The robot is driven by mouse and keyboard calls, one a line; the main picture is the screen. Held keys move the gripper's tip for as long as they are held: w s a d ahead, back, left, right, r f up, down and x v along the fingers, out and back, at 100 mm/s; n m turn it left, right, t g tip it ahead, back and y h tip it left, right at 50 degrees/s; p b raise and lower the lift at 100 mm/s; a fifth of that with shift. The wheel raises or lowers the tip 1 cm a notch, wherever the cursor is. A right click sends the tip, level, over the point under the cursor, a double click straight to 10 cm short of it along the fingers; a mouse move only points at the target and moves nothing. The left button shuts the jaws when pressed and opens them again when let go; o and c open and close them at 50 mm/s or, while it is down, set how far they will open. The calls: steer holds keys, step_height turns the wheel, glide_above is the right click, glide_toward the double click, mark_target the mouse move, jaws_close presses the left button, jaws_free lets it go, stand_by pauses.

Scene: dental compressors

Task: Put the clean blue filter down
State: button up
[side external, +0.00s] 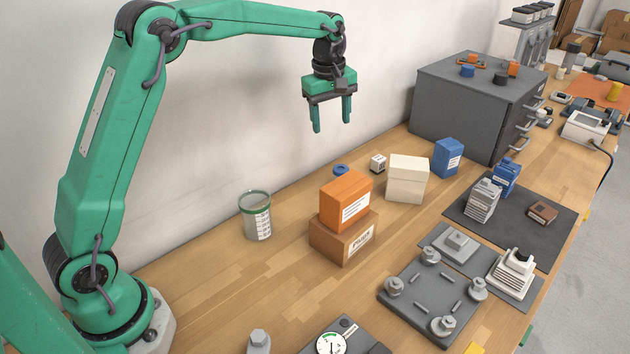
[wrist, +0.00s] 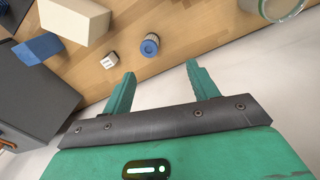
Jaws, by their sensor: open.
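A small blue filter (side external: 341,169) is on the wooden bench near the wall, partly hidden behind an orange box. In the wrist view the filter (wrist: 150,45) shows as a blue cylinder with a ribbed pale side, resting on the wood. My gripper (side external: 331,126) is open and empty, raised above the bench over the filter's area. In the wrist view my gripper's two fingers (wrist: 160,70) are spread apart with nothing between them, and the filter appears just beyond their tips, not touching them.
A small white labelled cube (side external: 378,164) sits beside the filter. The orange box (side external: 345,200) rests on a brown box (side external: 343,237). A cream box (side external: 407,179), a blue box (side external: 447,158), a clear jar (side external: 255,216) and a grey cabinet (side external: 465,110) stand nearby.

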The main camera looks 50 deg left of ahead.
steer(key=s+d+r+m+t, duration=0.1)
steer(key=s+r+m, duration=0.3)
steer(key=s, duration=0.4)
steer(key=s+d+r+m+t, duration=0.1)
steer(key=s+r+m, duration=0.25)
steer(key=s, duration=0.45)
steer(key=s+f+m+t, duration=0.2)
steer(key=s+f+m, duration=0.2)
steer(key=s, duration=1.2)
steer(key=m, duration=0.3)
steer(key=shift+s+d+t, duration=0.3)
steer(key=shift+s+d, duration=0.05)
steer(key=shift+d, duration=0.05)
